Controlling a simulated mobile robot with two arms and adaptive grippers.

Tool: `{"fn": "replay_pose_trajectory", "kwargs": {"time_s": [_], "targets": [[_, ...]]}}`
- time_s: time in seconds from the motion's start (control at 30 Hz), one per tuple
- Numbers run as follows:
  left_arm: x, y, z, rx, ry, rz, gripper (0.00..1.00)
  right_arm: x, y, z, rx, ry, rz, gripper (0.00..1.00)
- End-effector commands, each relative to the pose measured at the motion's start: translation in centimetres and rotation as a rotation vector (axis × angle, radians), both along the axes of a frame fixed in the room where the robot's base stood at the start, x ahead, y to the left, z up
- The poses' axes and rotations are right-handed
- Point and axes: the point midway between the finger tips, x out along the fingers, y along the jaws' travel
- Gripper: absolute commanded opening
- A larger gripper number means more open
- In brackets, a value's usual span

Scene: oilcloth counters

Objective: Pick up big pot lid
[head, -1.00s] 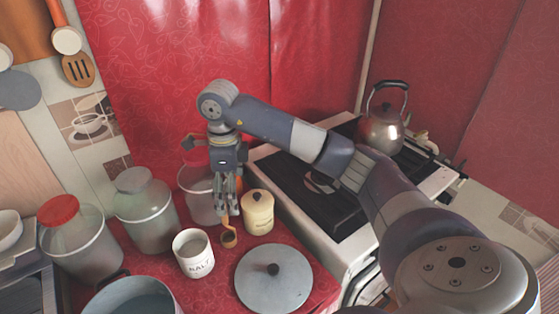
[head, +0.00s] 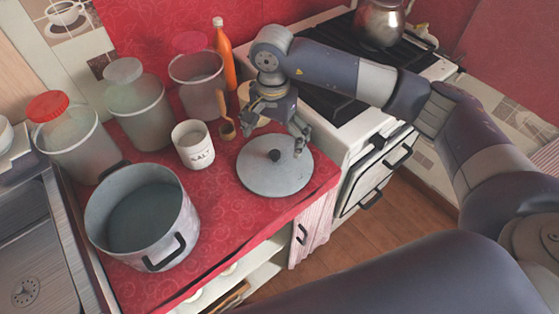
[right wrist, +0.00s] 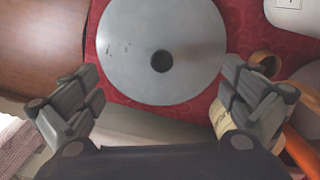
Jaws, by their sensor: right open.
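The big pot lid (head: 262,178) is a round grey metal disc with a dark knob (head: 274,156) at its middle. It lies flat on the red oilcloth near the counter's right edge. My right gripper (head: 297,143) is above the lid's far right side, pointing down. In the right wrist view the lid (right wrist: 190,70) is ahead of the gripper (right wrist: 160,92), and the knob (right wrist: 162,61) lies between the two spread fingers. The gripper is open and empty. My left gripper is not in view.
A big open pot (head: 118,184) stands left of the lid.

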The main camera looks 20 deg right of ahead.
Motion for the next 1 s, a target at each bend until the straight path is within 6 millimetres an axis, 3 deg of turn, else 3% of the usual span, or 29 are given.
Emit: {"fn": "replay_pose_trajectory", "kwargs": {"time_s": [0.27,0.53,0.83,1.0], "targets": [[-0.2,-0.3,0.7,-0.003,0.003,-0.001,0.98,0.1,0.0,-2.4,0.002,0.003,-0.003,1.00],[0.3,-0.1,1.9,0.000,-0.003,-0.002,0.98,0.3,-0.1,-6.2,0.001,0.002,-0.004,1.00],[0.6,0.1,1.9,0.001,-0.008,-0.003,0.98,0.4,-0.1,-6.8,0.001,-0.001,-0.004,1.00],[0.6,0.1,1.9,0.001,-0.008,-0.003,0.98,0.4,-0.1,-6.8,0.001,-0.001,-0.004,0.61]]}}
